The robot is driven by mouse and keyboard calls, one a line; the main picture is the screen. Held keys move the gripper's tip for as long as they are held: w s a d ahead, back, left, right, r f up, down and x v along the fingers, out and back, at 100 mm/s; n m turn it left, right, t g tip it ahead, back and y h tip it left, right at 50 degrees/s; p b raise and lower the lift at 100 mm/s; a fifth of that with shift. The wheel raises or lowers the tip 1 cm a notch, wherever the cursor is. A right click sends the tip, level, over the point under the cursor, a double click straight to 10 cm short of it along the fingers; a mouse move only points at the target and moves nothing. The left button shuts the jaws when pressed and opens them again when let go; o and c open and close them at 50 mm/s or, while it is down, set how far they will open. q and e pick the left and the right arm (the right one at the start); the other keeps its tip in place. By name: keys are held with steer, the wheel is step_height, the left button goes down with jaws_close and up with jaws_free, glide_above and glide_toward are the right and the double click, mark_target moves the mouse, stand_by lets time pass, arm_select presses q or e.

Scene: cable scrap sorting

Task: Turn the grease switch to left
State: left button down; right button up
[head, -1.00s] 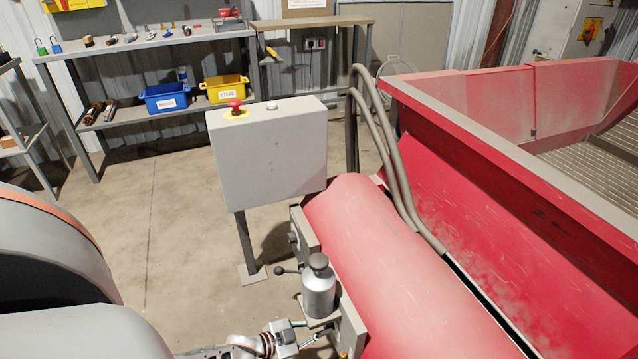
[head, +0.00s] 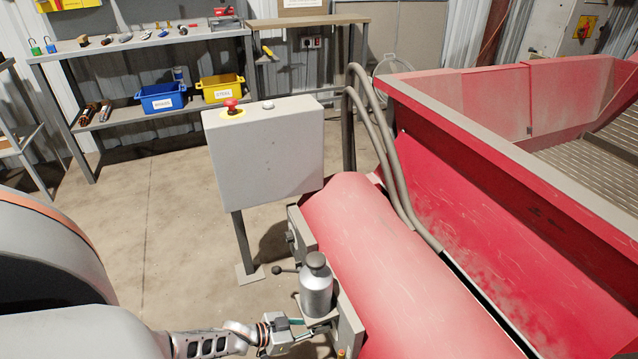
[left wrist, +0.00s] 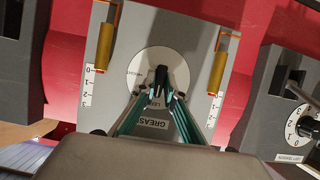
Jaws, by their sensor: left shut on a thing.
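The grease switch is a black knob (left wrist: 161,74) on a round white dial (left wrist: 141,69), on a grey panel in the left wrist view. A label reading GREASE (left wrist: 151,123) appears upside down below it. My left gripper (left wrist: 160,95) has its green-edged fingers closed on the knob. Part of the dial is hidden behind the fingers. In the head view my left gripper (head: 298,335) is at the grey box below the metal canister, and the knob cannot be made out there. My right gripper is not in view.
Brass-coloured cylinders (left wrist: 105,42) (left wrist: 218,66) with number scales flank the dial. Another numbered dial (left wrist: 303,124) is at the right. The metal canister (head: 316,290) stands just above my gripper, beside the red machine (head: 400,260). A grey emergency-stop box (head: 265,155) stands behind.

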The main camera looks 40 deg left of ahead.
arm_select(q)
steer(key=shift+s, duration=0.1)
steer(key=c, duration=2.1)
jaws_free()
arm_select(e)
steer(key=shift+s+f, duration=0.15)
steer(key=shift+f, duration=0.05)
arm_select(q)
steer(key=v, duration=1.2)
